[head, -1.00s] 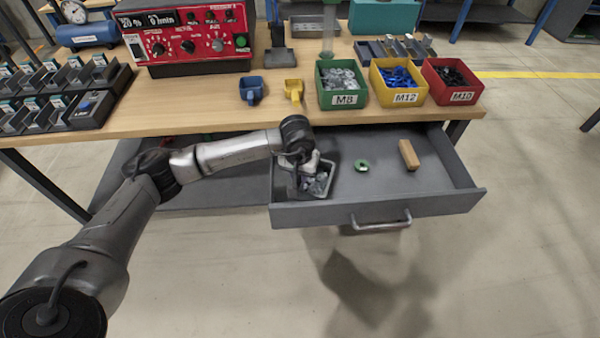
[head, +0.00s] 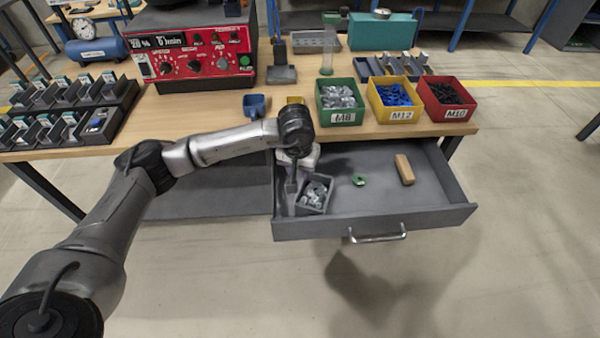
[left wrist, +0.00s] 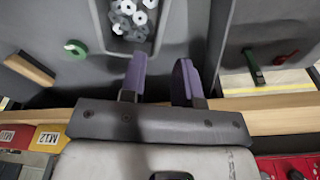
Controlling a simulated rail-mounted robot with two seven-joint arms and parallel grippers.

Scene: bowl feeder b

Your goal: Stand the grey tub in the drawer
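The grey tub (head: 311,210), holding silvery metal nuts, is inside the open drawer (head: 375,220), near its left side. It looks upright and a little turned to the drawer walls; its contact with the floor is hard to see. My left gripper (head: 291,190) reaches down into the drawer at the tub's left side. In the left wrist view its two purple fingers (left wrist: 160,82) stand apart, with the tub's nuts (left wrist: 128,18) beyond them. Whether a finger touches the tub's wall cannot be told. My right gripper is in neither view.
A green ring (head: 359,180) and a wooden block (head: 404,170) lie in the drawer, right of the tub. Drawer floor between and around them is free. The bench top (head: 220,118) overhangs the back. Green, yellow and red bins (head: 340,116) stand near its edge.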

